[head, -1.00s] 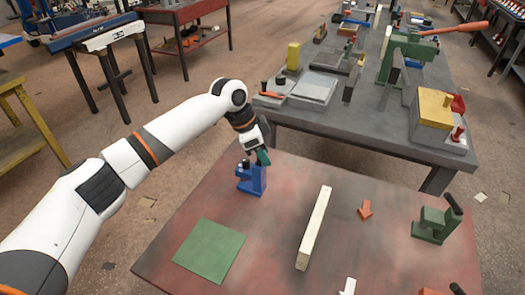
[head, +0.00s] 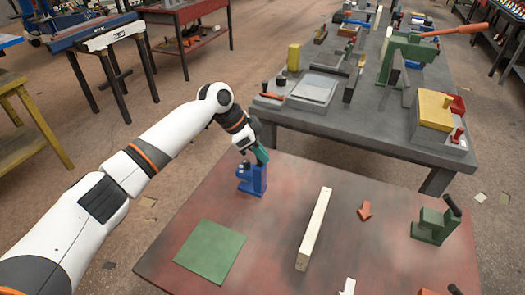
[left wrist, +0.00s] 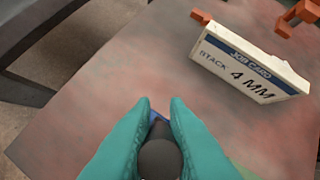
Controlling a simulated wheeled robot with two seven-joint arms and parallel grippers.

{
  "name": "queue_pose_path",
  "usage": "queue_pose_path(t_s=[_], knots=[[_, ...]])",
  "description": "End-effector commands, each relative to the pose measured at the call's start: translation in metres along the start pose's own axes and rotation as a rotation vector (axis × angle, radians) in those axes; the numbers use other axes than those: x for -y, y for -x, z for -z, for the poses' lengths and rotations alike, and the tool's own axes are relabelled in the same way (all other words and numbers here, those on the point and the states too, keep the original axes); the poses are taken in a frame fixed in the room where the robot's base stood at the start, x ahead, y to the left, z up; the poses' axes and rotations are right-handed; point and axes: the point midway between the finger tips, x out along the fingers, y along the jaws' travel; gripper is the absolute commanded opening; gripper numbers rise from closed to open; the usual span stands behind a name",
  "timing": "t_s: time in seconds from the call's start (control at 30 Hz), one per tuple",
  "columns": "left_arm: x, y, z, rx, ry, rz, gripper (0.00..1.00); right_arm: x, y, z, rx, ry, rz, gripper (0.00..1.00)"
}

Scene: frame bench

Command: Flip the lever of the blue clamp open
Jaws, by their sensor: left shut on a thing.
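The blue clamp (head: 251,181) stands upright at the far left part of the reddish bench top in the head view. My left gripper (head: 260,155) is at the top of the clamp, with its teal fingers closed. In the left wrist view, the left gripper (left wrist: 160,112) has a dark rounded handle (left wrist: 160,160) between its fingers, with a sliver of blue just beyond it. This looks like the clamp's lever handle; the fingers hide much of it. The lever's exact angle is hard to tell. My right gripper is not in view.
A green clamp (head: 430,225) with a black handle stands at the right. A grey table (head: 350,140) stands behind.

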Motion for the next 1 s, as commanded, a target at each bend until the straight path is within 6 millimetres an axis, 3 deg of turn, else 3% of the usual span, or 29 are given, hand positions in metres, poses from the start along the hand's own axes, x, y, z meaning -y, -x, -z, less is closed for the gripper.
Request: queue_pose_path(t_s=[0.17, 0.6, 1.0], knots=[[-0.004, -0.001, 0.006, 0.133, 0.038, 0.083, 0.0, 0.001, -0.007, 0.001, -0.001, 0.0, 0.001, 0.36], [-0.012, -0.002, 0.019, 0.437, 0.111, 0.269, 0.0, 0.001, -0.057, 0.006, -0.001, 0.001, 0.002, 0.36], [-0.015, 0.001, 0.023, 0.569, 0.146, 0.352, 0.0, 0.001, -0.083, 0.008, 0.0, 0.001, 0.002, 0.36]])
